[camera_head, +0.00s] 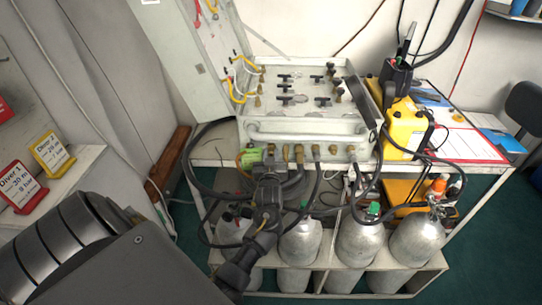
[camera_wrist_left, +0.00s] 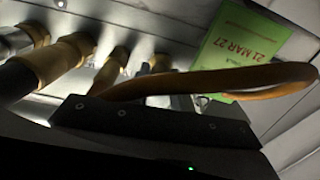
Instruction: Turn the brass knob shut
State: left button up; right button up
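Several brass fittings line the lower front edge of the white air panel (camera_head: 305,128); one brass fitting (camera_head: 299,153) stands just right of my left gripper (camera_head: 268,170). I cannot tell for sure which is the brass knob. The gripper reaches up to the front edge, close under the fittings, and hides part of that row. In the left wrist view, brass fittings (camera_wrist_left: 55,62) with dark hoses sit beyond a black gripper part (camera_wrist_left: 150,125). The fingertip gap does not show clearly, nor whether anything is held. My right gripper is out of view.
A green tag (camera_wrist_left: 240,50) and an orange strap (camera_wrist_left: 215,82) are close by in the wrist view. Black hoses hang below the panel, above grey cylinders (camera_head: 300,242). A yellow case (camera_head: 404,130) stands right of the panel.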

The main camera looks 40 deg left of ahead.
pick_arm(q)
grip_shut()
jog(key=m+p, duration=0.2)
jog(key=shift+r+m, duration=0.15)
jog(key=shift+m, duration=0.15)
jog(key=m+p, duration=0.2)
jog(key=shift+m, duration=0.3)
jog(key=m+p, duration=0.3)
jog(key=m, duration=0.1)
jog(key=shift+m, duration=0.3)
jog(key=shift+f+m+p, duration=0.2)
jog(key=shift+m+p, duration=0.9)
jog(key=shift+m, duration=0.6)
